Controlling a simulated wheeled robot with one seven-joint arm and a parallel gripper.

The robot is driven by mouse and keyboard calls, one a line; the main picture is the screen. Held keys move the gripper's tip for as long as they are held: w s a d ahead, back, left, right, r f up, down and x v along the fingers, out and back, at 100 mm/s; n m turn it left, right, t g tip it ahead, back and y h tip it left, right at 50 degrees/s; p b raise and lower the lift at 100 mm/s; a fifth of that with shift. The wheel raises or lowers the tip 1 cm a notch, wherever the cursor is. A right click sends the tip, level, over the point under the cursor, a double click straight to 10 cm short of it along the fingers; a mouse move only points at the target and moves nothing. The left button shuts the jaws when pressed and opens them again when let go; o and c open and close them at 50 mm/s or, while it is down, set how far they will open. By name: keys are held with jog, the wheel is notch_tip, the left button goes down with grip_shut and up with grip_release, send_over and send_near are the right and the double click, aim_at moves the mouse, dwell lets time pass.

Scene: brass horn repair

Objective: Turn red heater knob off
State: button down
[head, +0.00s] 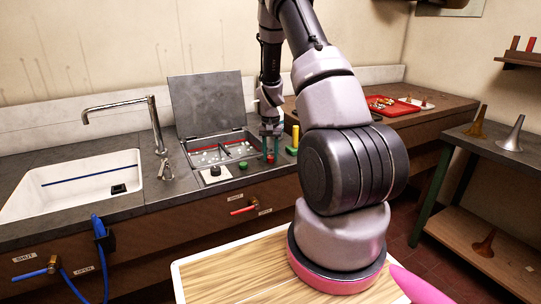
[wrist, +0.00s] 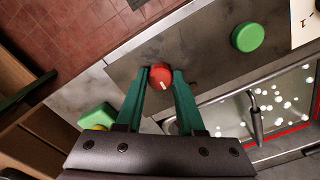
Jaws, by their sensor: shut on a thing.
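The red heater knob (wrist: 159,72) sits on the grey panel beside the sunken basin, with a pale pointer mark on its face. The mark points toward my gripper, down in the wrist view. My gripper (wrist: 160,79) has its two green fingers on either side of the knob, shut on it. In the head view my gripper (head: 271,150) reaches down to the panel at the basin's right front corner, and the fingers mostly hide the knob there.
A green knob (wrist: 247,38) is on the same panel. The open basin (wrist: 237,107) holds white bits and a dark handle. A green and yellow object (wrist: 98,117) stands on the other side. A white sink (head: 85,185) and tap (head: 153,115) are at left.

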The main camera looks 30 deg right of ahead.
aim_at(270, 157)
dwell(0.4)
jog(key=c, duration=0.5)
grip_release()
notch_tip(270, 157, up, 11)
jog(key=shift+f, duration=0.1)
dwell(0.4)
